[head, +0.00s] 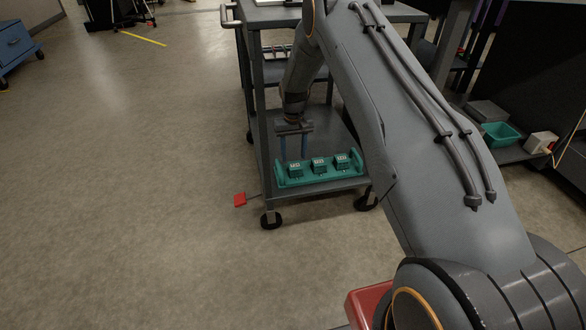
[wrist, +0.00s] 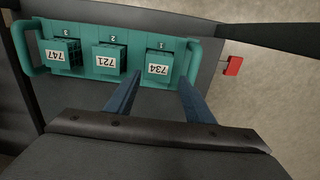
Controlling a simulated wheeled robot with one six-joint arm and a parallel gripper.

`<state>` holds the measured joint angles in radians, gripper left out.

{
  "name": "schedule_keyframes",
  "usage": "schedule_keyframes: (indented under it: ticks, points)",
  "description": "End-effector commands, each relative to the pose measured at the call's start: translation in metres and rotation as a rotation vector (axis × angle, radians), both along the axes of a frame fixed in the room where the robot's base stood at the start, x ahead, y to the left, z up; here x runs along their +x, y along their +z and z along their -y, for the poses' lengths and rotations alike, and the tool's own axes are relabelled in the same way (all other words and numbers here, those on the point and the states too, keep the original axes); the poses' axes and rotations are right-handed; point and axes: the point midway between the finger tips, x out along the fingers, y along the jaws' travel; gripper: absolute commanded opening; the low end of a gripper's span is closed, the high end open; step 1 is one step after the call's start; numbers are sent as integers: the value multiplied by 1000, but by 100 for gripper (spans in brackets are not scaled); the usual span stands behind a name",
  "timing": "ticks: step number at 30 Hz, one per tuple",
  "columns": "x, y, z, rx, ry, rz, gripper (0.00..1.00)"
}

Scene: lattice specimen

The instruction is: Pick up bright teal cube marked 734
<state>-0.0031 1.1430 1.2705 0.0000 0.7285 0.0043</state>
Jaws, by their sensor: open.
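The teal cube marked 734 (wrist: 158,66) sits in the teal tray (wrist: 128,18), by the number 1, at the right end of the row in the wrist view. In the head view it is the leftmost cube (head: 295,170). My gripper (wrist: 160,78) is open and empty. Its two blue fingers point toward this cube, with the tips to either side of its near edge in the wrist view. In the head view my gripper (head: 294,154) hangs just behind and above the cube. I cannot tell the exact height gap.
Cubes marked 721 (wrist: 109,60) and 747 (wrist: 65,53) sit beside it in the tray. The tray is on the lower shelf of a grey cart (head: 262,155), with posts and an upper shelf near my arm. A red tag (head: 239,199) sticks out at the cart's left.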

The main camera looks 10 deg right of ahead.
Motion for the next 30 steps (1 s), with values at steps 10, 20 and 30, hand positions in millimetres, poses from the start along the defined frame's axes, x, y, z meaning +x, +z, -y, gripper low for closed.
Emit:
schedule_keyframes:
  ticks: [10,20,30]
  points:
    - [-2,-37,2,0,-2,-2,48]
    - [-2,-63,0,0,1,1,48]
    - [-2,-62,0,0,1,1,17]
